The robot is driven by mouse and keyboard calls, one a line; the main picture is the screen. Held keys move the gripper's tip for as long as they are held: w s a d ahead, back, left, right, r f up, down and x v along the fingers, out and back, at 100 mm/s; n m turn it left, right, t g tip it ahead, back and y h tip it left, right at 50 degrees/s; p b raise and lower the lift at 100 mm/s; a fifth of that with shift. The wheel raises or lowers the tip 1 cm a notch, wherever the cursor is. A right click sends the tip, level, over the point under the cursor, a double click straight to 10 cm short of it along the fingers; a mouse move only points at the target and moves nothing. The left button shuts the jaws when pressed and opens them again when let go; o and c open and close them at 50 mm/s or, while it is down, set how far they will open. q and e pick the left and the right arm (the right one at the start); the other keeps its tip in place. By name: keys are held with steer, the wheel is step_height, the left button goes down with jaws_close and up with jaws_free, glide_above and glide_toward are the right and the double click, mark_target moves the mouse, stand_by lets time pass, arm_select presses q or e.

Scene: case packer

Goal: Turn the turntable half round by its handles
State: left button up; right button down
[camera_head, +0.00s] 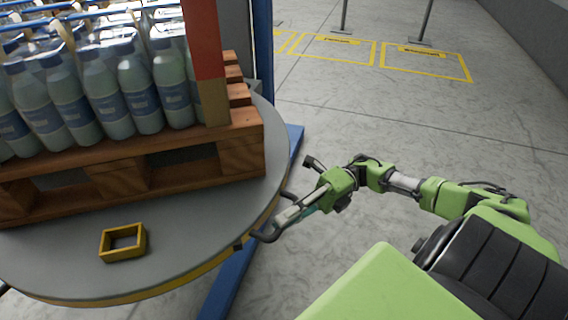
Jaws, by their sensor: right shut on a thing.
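The turntable (190,250) is a grey round plate with a yellow edge, on the left. A dark curved handle (262,238) stands out from its right rim. My right gripper (283,216) reaches in from the right and is shut on this handle. The fingers hide part of the handle. My left gripper is not in view.
A wooden pallet (240,157) with several rows of bottles (140,92) stands on the turntable. A yellow square frame (104,245) lies near the front rim. A blue beam (228,285) runs below. Open grey floor (400,130) with yellow-marked areas lies to the right.

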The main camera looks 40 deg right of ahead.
steer(key=c, duration=2.1)
jaws_free()
steer(key=d, duration=0.8)
steer(key=d+f, duration=0.1)
steer(key=d, duration=0.3)
